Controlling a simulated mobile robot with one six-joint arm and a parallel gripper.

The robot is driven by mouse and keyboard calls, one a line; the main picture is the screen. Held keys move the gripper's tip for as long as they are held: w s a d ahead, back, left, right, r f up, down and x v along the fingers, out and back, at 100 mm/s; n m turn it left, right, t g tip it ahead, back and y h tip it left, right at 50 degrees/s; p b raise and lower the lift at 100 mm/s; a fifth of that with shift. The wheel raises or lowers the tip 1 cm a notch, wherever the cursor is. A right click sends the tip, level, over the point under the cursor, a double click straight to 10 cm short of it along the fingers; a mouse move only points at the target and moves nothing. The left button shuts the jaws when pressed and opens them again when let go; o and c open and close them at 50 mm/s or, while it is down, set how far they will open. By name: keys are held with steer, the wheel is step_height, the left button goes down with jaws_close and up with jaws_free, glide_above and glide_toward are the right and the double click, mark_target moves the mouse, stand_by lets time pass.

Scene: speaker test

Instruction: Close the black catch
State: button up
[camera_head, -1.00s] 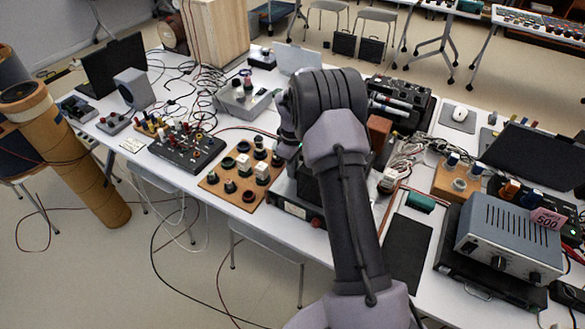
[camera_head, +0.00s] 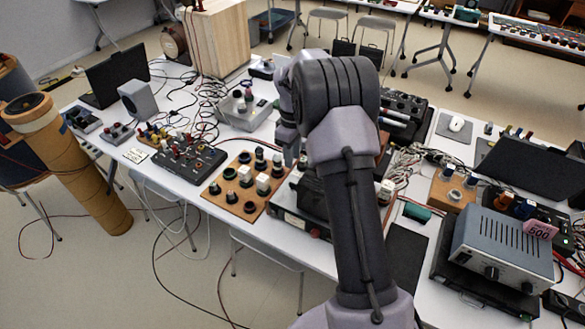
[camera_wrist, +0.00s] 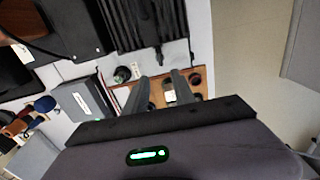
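I cannot make out a black catch for certain in either view. My gripper (camera_wrist: 160,78) shows in the wrist view with its two grey fingers apart and nothing between them. Beyond the fingertips lies a brown board with knobs (camera_wrist: 199,75), and a black ribbed device (camera_wrist: 145,22) is at the top of that view. In the head view, my arm hides much of the middle of the table, and the fingers cannot be made out clearly there. The brown knob board (camera_head: 246,207) is just left of my arm.
A white table (camera_head: 150,180) is crowded with a black mixer-like box (camera_head: 188,157), a grey speaker (camera_head: 138,99), loose cables and a wooden box (camera_head: 222,40). Right of my arm are a grey power unit (camera_head: 500,248) and a black panel (camera_head: 535,167). A cardboard tube (camera_head: 75,170) leans at left.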

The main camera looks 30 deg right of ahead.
step_height(320, 180, up, 6)
steer(key=p, duration=0.1)
stand_by(0.4)
